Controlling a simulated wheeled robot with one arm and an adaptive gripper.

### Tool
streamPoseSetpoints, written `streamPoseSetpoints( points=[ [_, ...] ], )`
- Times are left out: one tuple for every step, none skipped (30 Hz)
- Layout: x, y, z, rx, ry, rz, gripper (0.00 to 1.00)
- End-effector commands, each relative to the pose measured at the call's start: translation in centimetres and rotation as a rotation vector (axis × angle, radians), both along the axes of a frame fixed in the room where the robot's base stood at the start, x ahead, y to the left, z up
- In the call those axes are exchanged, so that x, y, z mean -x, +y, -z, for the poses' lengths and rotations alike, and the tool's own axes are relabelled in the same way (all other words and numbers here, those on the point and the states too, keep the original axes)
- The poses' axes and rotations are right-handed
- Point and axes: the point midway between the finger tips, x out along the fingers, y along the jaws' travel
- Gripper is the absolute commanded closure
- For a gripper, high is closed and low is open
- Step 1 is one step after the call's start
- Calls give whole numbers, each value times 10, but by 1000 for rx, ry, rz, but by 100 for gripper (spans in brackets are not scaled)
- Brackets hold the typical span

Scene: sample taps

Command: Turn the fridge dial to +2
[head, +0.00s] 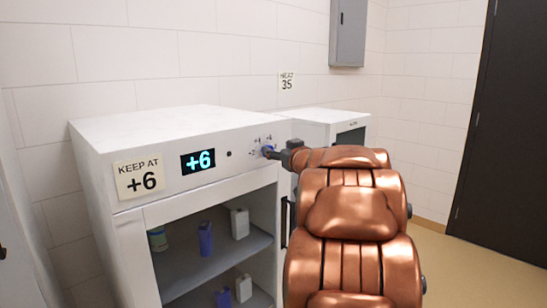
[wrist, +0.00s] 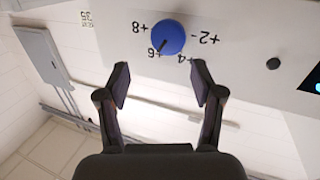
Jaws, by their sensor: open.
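The fridge dial (wrist: 168,37) is a round blue knob on the fridge's white front panel. Its dark pointer mark points at the +6 label in the wrist view, where +8, +4 and +2 also show, upside down. The dial shows small in the head view (head: 267,151), partly hidden by my gripper. The fridge display (head: 198,161) reads +6. My gripper (wrist: 161,78) is open and empty. Its two fingers point toward the dial, one to each side, and in the wrist view the fingertips appear short of it. I cannot tell the exact gap.
A "KEEP AT +6" sign (head: 138,177) is on the fridge (head: 97,165). Bottles and cartons stand on its shelves behind the front. A second white unit (head: 312,117) stands beyond, below a "HEAT 35" sign (head: 287,82). Open floor (head: 480,245) lies at right.

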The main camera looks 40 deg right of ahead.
Motion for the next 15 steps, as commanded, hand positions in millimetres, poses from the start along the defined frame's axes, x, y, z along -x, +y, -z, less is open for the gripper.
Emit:
streamPoseSetpoints(
  points=[
    [6,-10,3,-2,-15,-38,33],
    [9,-11,4,-5,-24,-69,33],
    [12,-13,5,-11,-33,-109,33],
    [16,-14,7,-16,-37,-135,33],
    [18,-14,9,-20,-41,-164,33],
    [23,-14,11,-29,-43,-195,33],
    [26,-14,12,-36,-46,-219,33],
    [29,-13,14,-43,-45,-240,33],
    [33,-13,17,-52,-45,-261,33],
    [35,-12,19,-59,-46,-278,33],
    [37,-12,21,-64,-45,-291,33],
    [39,-12,23,-70,-43,-303,33],
    [40,-11,23,-75,-43,-310,33],
    [40,-11,24,-77,-43,-316,33],
    [39,-11,24,-78,-42,-322,33]
  ],
)
